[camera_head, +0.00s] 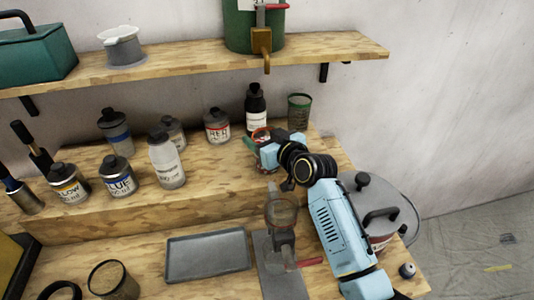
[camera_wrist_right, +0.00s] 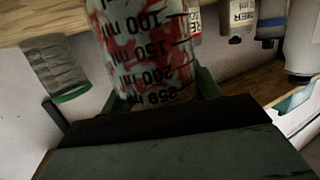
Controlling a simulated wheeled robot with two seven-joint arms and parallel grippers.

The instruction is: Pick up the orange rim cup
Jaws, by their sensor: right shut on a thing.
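The orange rim cup (camera_head: 262,133) is at the back of the raised wooden step, mostly hidden behind my right gripper; only its reddish-orange rim arc shows. In the right wrist view it is a clear measuring cup (camera_wrist_right: 145,45) with black ml marks and red stains, close in front of the palm. My right gripper (camera_head: 257,146) is shut on this cup, with green fingers (camera_wrist_right: 207,84) at its sides. Whether the cup touches the step cannot be told. My left gripper is not in view.
A green-rimmed cup (camera_head: 299,112) and a black bottle (camera_head: 256,108) stand close behind the gripper. Several paint bottles (camera_head: 117,177) stand to the left. A shelf (camera_head: 185,66) hangs above. A grey tray (camera_head: 207,255) and a brownish cup (camera_head: 281,211) on a stand are in front.

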